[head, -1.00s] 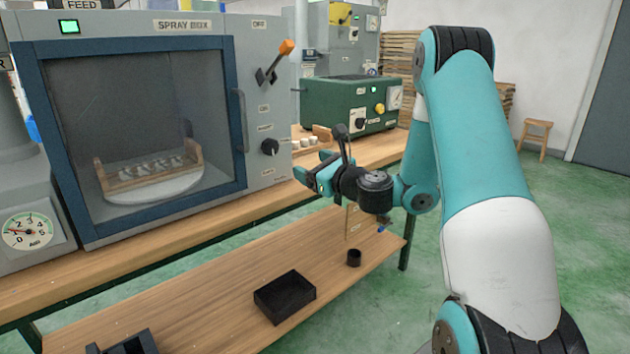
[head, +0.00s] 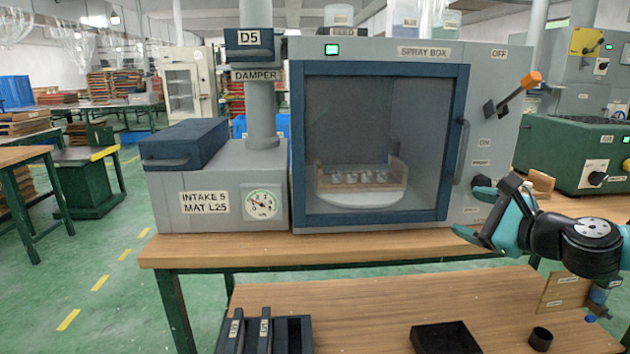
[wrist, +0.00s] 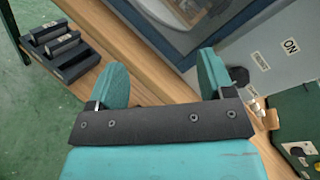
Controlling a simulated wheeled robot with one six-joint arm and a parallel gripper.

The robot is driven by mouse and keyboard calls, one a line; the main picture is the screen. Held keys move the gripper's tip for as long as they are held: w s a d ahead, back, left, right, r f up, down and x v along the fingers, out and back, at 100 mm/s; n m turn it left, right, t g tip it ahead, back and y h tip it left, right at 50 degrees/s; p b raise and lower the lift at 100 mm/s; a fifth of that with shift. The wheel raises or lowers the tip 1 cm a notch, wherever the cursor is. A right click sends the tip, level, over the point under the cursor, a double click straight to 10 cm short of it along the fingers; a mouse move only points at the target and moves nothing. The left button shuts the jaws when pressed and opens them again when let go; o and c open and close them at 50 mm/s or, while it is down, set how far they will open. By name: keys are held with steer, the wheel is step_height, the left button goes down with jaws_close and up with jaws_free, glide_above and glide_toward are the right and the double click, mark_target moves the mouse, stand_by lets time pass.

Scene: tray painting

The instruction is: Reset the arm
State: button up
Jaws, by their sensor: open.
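My gripper (head: 487,226) is at the right of the head view, in front of the lower right of the spray box (head: 490,75). Its jaws are open and empty, with both fingers (wrist: 165,80) apart in the wrist view. The spray box door is shut, and through its glass a wooden tray (head: 360,187) with several small grey-white pieces stands on a round white turntable (head: 360,199). The orange-tipped lever (head: 531,79) points up and right, below the label OFF.
The bench edge (head: 370,252) runs below the box. On the lower shelf are a black holder with labelled blocks (head: 293,333), a black open box (head: 443,338) and a small dark cup (head: 540,338). A green machine (head: 560,153) stands right.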

steer(key=s+a+n+g+y, duration=0.3)
steer(key=s+a+n+g, duration=0.35)
steer(key=a+n, duration=0.6)
steer(key=s+a+n+g+h, duration=0.2)
steer(key=s+n+g+h, duration=0.15)
steer(key=s+n, duration=0.6)
steer(key=s+a+n+g+h, duration=0.25)
steer(key=s+n+g, duration=0.35)
steer(key=s, duration=0.7)
step_height(320, 180, up, 15)
steer(key=d+t+p, duration=0.1)
steer(key=p, duration=1.4)
steer(key=shift+w+n+p, duration=0.3)
steer(key=shift+n, duration=0.1)
